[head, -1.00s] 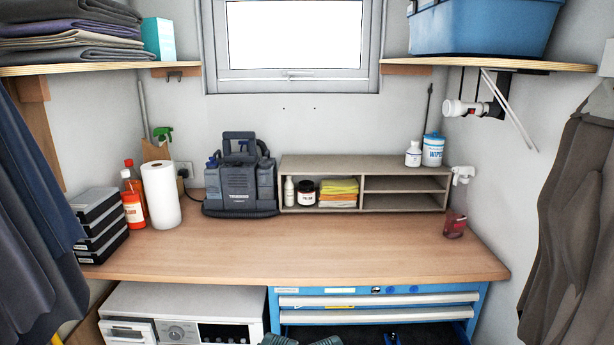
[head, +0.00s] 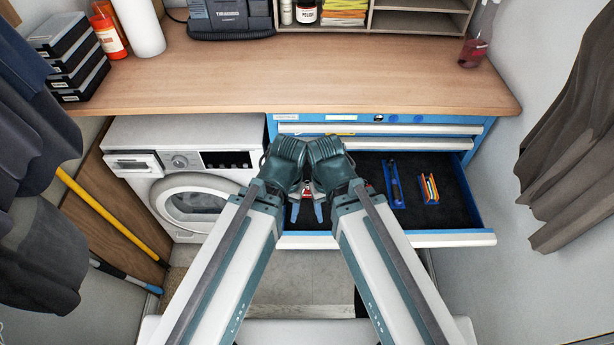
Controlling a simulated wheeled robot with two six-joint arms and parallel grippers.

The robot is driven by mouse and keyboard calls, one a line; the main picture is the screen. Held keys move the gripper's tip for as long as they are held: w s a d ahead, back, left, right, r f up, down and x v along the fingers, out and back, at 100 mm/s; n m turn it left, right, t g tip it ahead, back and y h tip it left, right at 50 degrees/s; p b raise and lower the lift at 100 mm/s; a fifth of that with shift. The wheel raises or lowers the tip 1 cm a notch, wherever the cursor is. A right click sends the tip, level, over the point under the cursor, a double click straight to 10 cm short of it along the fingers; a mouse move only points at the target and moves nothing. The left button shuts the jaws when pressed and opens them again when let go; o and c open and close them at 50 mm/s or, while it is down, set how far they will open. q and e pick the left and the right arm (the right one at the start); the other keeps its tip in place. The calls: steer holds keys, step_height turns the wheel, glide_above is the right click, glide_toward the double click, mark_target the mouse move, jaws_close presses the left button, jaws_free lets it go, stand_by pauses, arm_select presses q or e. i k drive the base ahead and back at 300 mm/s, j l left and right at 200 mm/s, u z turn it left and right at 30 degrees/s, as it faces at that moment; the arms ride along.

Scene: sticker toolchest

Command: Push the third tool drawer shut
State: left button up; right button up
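The third tool drawer (head: 465,239) of the blue tool chest is pulled out, below two shut drawers. Its dark lined inside shows, with a blue holder with a dark tool (head: 395,185) and a small blue holder of orange and yellow items (head: 430,188). A small red item with blue prongs shows between my arms; I cannot tell what it is. Both my arms reach up from the bottom over the left half of the drawer, and their teal joints nearly meet in front of the chest. My arms hide part of the drawer and its front. No gripper fingers show.
The first drawer (head: 390,129) and second drawer (head: 420,145) are shut under the wooden worktop (head: 300,75). A white washing machine (head: 185,135) stands left of the chest. A yellow pole (head: 110,215) leans at the left, and dark clothes hang at the right (head: 575,150).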

mark_target(455, 220)
steer(key=j+z, duration=0.15)
steer(key=z, duration=0.25)
steer(key=j+z, duration=0.15)
steer(key=z, duration=0.2)
steer(key=i+j+z, duration=0.1)
steer(key=z, duration=0.3)
steer(key=j+z, duration=0.2)
steer(key=z, duration=0.15)
